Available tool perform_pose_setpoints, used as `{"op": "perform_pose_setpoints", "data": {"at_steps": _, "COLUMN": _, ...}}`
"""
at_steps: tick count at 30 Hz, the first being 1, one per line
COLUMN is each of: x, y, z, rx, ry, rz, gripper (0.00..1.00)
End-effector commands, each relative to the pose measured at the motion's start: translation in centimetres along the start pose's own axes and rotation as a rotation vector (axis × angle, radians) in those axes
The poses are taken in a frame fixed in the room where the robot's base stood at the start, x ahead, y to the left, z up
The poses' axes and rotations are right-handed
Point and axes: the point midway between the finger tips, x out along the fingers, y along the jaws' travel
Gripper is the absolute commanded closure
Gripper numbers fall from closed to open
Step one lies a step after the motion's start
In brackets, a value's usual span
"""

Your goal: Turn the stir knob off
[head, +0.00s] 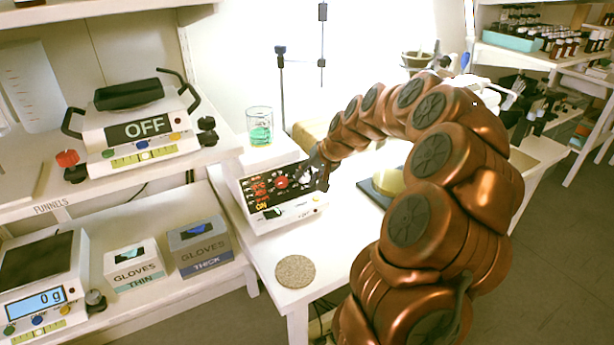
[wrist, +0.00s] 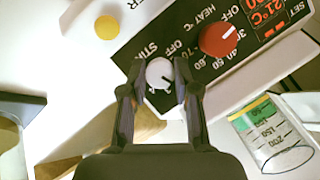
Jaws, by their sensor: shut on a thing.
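The stirring hotplate (head: 275,222) stands on the white table in the head view, its dark panel showing red readouts and a yellow "ON". My gripper (head: 318,172) reaches its right end. In the wrist view, my gripper (wrist: 160,82) is shut on the white stir knob (wrist: 160,72), one finger on each side. The knob's dark pointer mark faces lower right in the picture, away from the "OFF" lettering above. The red heat knob (wrist: 218,39) is beside it, clear of the fingers. The stir knob is hidden by my gripper in the head view.
A beaker of green liquid (head: 259,134) stands on the hotplate's top and also shows in the wrist view (wrist: 262,130). A yellow button (wrist: 107,27) is near the panel. A round cork mat (head: 296,271) lies in front. A scale-like device marked "OFF" (head: 137,130) sits left.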

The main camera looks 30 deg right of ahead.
Motion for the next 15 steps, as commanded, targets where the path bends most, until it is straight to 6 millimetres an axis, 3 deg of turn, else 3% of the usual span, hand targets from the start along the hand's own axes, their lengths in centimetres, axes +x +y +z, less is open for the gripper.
{"op": "perform_pose_setpoints", "data": {"at_steps": 8, "x": 0.16, "y": -0.01, "z": 0.06, "rx": -0.072, "ry": 0.0, "rz": 0.028, "gripper": 1.0}}
{"op": "perform_pose_setpoints", "data": {"at_steps": 15, "x": 0.34, "y": -0.01, "z": 0.2, "rx": -0.235, "ry": -0.002, "rz": 0.093, "gripper": 1.0}}
